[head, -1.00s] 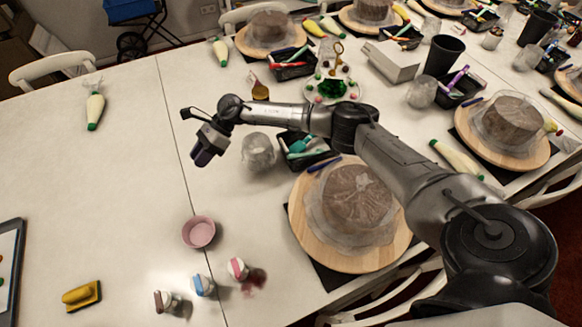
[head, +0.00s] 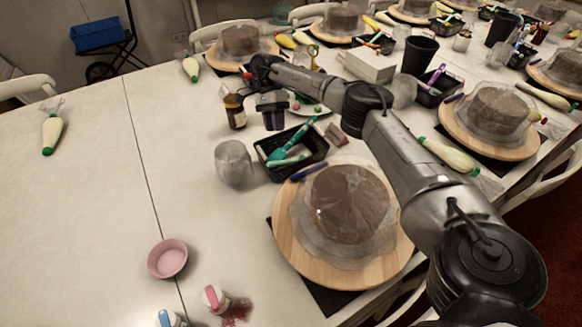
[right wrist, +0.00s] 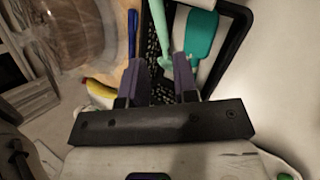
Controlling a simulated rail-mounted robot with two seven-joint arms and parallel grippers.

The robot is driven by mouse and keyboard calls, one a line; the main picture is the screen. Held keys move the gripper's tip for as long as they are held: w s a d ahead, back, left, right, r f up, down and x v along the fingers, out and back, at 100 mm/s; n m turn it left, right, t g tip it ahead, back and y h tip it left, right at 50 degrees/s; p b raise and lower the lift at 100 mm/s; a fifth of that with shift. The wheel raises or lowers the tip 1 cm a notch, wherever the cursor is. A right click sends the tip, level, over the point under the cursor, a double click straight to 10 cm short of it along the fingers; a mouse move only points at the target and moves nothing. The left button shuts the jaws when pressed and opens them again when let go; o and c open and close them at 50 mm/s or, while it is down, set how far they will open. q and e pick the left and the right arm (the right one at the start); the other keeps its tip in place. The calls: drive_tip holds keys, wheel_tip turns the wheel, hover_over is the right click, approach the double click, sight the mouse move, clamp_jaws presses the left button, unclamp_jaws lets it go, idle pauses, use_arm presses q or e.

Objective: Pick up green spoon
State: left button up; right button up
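A black tray (head: 318,157) holds two green utensils. One is a darker teal utensil (head: 304,131) with a broad end; the other is a lighter mint-green one (head: 290,162). I cannot tell for certain which is the green spoon. In the right wrist view the mint-green utensil (right wrist: 158,25) points down between my fingers, and the teal one (right wrist: 201,35) lies to its right in the tray. My right gripper (head: 274,128) is open and empty, above and just behind the tray; its purple fingers (right wrist: 160,75) stand apart. My left gripper is not in view.
A clear glass jar (head: 233,164) stands left of the tray. A cake on a wooden turntable (head: 290,245) is in front, with a blue pen (head: 309,171) near its edge. A brown bottle (head: 235,111) stands behind the jar. The table's left side is mostly clear.

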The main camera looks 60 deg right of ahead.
sight(273, 164)
drive_tip(key=b+x, duration=0.1)
drive_tip(key=x, duration=0.2)
drive_tip(key=shift+s+a+f, duration=0.15)
drive_tip(key=shift+f, duration=0.2)
drive_tip(key=shift+s+a+f, duration=0.15)
drive_tip(key=shift+a+f, duration=0.15)
drive_tip(key=shift+f, duration=0.1)
drive_tip(key=b+x, duration=0.1)
drive_tip(key=x, duration=0.3)
drive_tip(key=shift+s+b, duration=0.1)
drive_tip(key=shift+b, duration=0.3)
drive_tip(key=shift+s+a+f, duration=0.25)
drive_tip(key=shift+a+f, duration=0.15)
drive_tip(key=shift+f, duration=0.1)
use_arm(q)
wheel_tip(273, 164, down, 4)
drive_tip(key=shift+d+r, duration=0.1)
use_arm(e)
drive_tip(key=shift+c, duration=0.4)
clamp_jaws()
